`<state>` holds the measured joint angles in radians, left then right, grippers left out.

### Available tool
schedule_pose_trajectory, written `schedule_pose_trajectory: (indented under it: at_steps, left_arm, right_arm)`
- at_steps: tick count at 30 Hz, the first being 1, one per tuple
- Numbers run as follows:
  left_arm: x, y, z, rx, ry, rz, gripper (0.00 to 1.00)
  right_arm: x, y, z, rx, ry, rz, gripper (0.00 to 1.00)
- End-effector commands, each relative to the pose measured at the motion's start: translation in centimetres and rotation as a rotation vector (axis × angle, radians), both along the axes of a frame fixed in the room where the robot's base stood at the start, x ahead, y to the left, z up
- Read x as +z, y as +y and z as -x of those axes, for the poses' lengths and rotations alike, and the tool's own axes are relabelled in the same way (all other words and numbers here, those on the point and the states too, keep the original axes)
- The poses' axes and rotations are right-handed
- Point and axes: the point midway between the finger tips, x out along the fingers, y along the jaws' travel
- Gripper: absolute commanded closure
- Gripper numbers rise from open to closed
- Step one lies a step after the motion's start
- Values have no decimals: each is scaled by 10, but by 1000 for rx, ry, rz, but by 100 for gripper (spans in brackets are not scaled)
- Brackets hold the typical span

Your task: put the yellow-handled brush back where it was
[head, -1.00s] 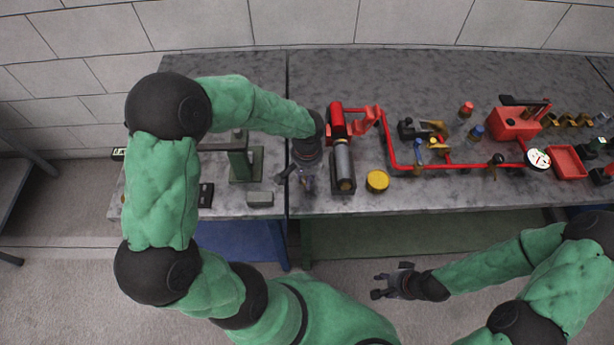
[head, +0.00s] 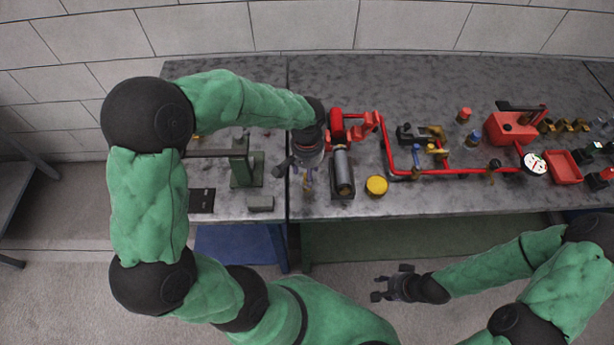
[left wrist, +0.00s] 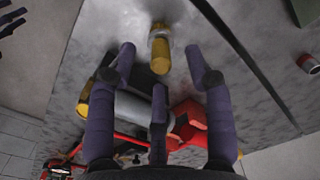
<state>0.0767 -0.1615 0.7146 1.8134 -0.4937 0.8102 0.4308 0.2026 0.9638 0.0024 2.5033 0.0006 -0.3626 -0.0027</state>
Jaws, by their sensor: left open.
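A small yellow piece (head: 307,185) shows just below my left gripper (head: 299,172) in the head view, at the table's front near the seam. In the left wrist view a yellow handle (left wrist: 160,52) with a pale section at its far end lies ahead of the spread fingers (left wrist: 161,60); it looks like the yellow-handled brush. The fingers are open and do not appear to touch it. The bristles cannot be made out. My right gripper (head: 391,284) is open and empty, in front of the table over the floor.
Right of my left gripper stand a grey cylinder (head: 343,172) and a yellow can (head: 376,186). Red piping (head: 450,172) runs further right. A green stand (head: 246,168), a grey block (head: 260,204) and a black plate (head: 201,201) are on the left.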

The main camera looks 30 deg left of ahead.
Motion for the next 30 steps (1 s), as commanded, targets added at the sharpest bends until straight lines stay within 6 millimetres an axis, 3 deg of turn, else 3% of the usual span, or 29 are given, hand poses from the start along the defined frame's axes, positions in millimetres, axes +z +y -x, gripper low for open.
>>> schedule_pose_trajectory:
  at_steps: [3,10,30]
  left_arm:
    - [26,0,-1,1,-3,1,48]
    - [52,0,0,1,-1,1,48]
    - [58,0,0,1,0,0,48]
  right_arm:
    - [8,0,0,0,0,0,60]
    - [13,0,0,0,0,0,60]
    - [14,0,0,0,0,0,60]
